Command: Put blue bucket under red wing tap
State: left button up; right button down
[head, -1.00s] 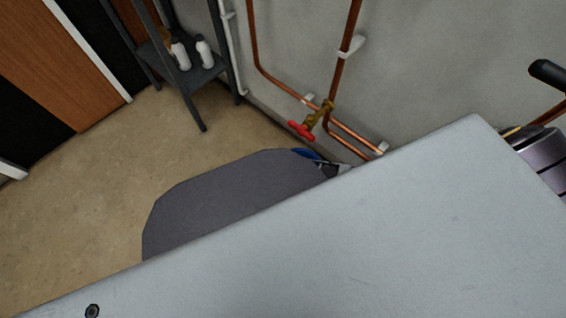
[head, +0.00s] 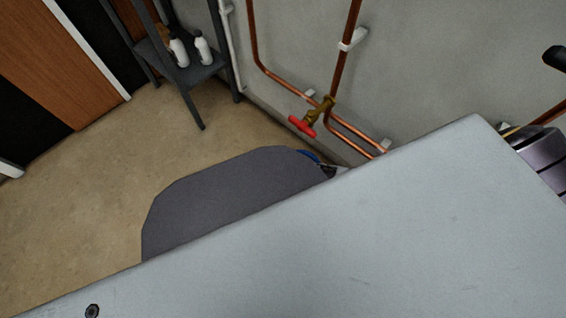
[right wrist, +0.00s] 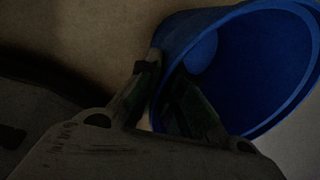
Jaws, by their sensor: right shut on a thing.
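The red wing tap (head: 302,126) sits on a brass valve on copper pipework low on the grey wall, in the head view. A sliver of the blue bucket (head: 310,157) shows below the tap, between a dark grey rounded shape and a pale panel that hide the rest. A small part of my right gripper shows beside it. In the right wrist view, my right gripper (right wrist: 163,80) is shut on the rim of the blue bucket (right wrist: 205,25), one finger inside and one outside. The bucket looks tilted in this view, its mouth to the right. My left gripper is not in view.
A dark shelf stand (head: 197,72) with white bottles stands against the wall, left of the tap. Copper pipes (head: 345,70) run down and along the wall. The beige floor (head: 95,175) is clear at the left. A wooden door (head: 60,60) is at the upper left.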

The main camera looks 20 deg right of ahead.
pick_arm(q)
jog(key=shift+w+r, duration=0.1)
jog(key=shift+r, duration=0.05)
pick_arm(e)
jog(key=shift+f, duration=0.15)
jog(key=c, duration=1.6)
grip_release()
jog(key=shift+o, duration=0.2)
jog(key=shift+r, duration=0.25)
jog(key=shift+a+r+p, duration=0.1)
jog(key=shift+r+p, duration=0.25)
jog(key=shift+r, duration=0.1)
pick_arm(q)
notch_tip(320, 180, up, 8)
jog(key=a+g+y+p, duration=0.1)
jog(key=p, duration=0.4)
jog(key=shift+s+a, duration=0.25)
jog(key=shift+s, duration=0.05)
pick_arm(e)
notch_tip(320, 180, up, 11)
jog(key=a, duration=0.2)
jog(key=shift+s+f, duration=0.15)
jog(key=shift+s, duration=0.1)
